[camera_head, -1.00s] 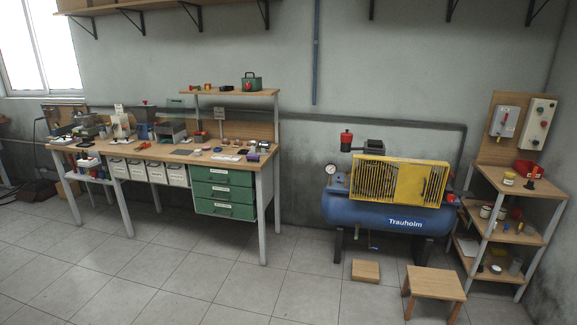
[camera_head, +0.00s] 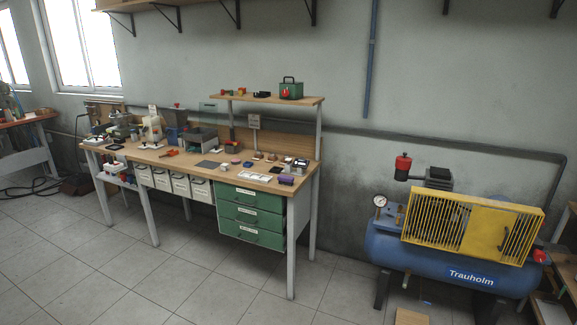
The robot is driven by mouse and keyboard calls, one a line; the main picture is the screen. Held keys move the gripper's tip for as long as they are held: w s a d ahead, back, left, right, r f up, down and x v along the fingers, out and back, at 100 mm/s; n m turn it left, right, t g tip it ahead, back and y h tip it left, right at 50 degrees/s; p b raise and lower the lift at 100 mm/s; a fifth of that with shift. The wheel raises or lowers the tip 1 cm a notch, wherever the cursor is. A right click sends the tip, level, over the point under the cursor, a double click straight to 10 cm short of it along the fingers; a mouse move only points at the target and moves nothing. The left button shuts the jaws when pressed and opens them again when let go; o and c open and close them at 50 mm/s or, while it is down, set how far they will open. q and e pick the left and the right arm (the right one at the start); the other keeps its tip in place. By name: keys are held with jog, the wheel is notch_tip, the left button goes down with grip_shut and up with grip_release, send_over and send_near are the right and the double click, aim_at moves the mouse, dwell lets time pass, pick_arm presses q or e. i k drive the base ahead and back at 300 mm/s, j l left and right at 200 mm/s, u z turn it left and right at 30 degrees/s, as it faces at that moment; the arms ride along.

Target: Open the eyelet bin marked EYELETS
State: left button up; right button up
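Several white bins (camera_head: 181,185) with dark handles and small labels hang in a row under the workbench top (camera_head: 130,151), left of the green drawers. Their labels are too small to read, so I cannot tell which one is marked EYELETS. The white bins look shut. A green drawer unit (camera_head: 249,216) with white labels hangs under the right part of the bench, its drawers shut. Neither of my grippers is in view.
A blue compressor (camera_head: 440,258) with a yellow guard (camera_head: 471,228) stands at the right. Tools and small parts cover the bench top, with a raised shelf (camera_head: 265,98) above. Tiled floor (camera_head: 130,275) in front of the bench is clear. Another bench (camera_head: 28,160) stands at far left.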

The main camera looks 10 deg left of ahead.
aim_at(203, 189)
jog(key=i+j+u, duration=0.1)
jog(key=i+u, duration=0.5)
jog(key=u, duration=0.2)
jog(key=i+u, duration=0.4)
jog(key=i+j, duration=0.15)
jog(key=i, duration=0.25)
jog(key=i+j+u, duration=0.15)
jog(key=i, duration=0.25)
jog(key=i+j+z, duration=0.4)
jog(key=i+j, duration=0.2)
jog(key=j, duration=0.15)
jog(key=i+j+z, duration=0.25)
jog(key=j, duration=0.15)
jog(key=i+j+z, duration=0.2)
jog(key=j, duration=0.25)
